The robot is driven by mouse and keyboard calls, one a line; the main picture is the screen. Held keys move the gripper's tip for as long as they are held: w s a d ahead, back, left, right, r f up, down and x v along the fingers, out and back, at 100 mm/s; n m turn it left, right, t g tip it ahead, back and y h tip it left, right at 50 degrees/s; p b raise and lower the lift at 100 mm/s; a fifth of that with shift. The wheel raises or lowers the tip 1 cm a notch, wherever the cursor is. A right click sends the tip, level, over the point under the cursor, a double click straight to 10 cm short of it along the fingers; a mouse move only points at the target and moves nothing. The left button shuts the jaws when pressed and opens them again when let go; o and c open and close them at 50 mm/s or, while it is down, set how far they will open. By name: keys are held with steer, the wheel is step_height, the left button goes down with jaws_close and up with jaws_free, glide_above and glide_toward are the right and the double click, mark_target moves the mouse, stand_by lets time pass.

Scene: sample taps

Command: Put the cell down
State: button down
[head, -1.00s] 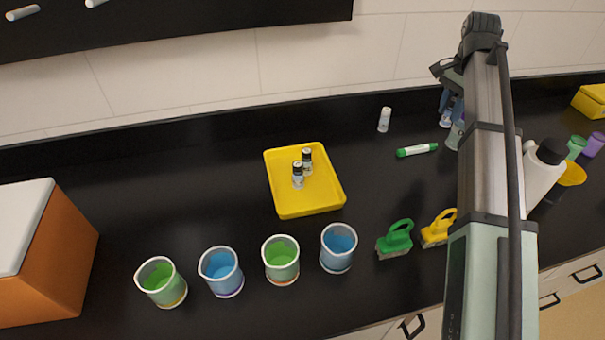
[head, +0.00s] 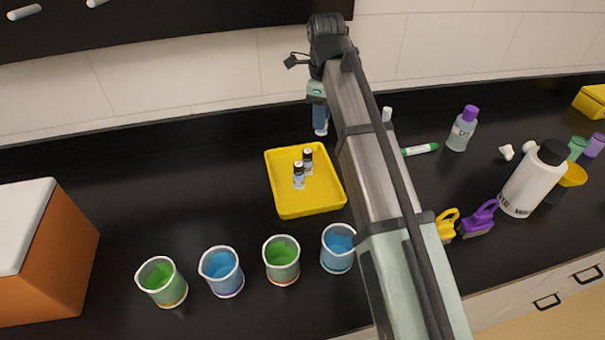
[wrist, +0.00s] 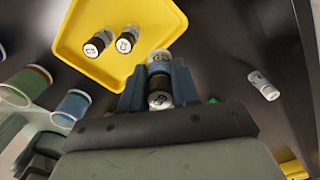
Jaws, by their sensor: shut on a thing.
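My gripper (head: 319,108) is shut on a cell, a small clear vial with a dark cap. In the wrist view the cell (wrist: 159,82) sits upright between the two blue-grey fingers (wrist: 158,88). Two similar dark-capped vials stand in the tray, one in front (head: 299,177) and one behind (head: 307,160). The wrist view shows the tray (wrist: 85,48) just ahead of the held cell. I cannot tell the height exactly.
Several beakers, including a green one (head: 162,282) and a blue one (head: 222,272), line the front. An orange box (head: 60,255) stands left. The tray's front half is clear.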

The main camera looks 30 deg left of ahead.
mark_target(296, 153)
steer(key=s+a+m, duration=0.2)
steer(key=s+a, duration=0.2)
steer(key=s, duration=0.1)
steer(key=shift+s+f, duration=0.15)
steer(key=shift+s, duration=0.1)
steer(key=c, duration=1.9)
jaws_free()
steer(key=shift+f, duration=4.9)
steer(key=shift+o, duration=0.2)
steer(key=shift+f, duration=0.1)
steer(key=o, duration=1)
steer(key=shift+o, duration=0.2)
step_height(296, 153, up, 12)
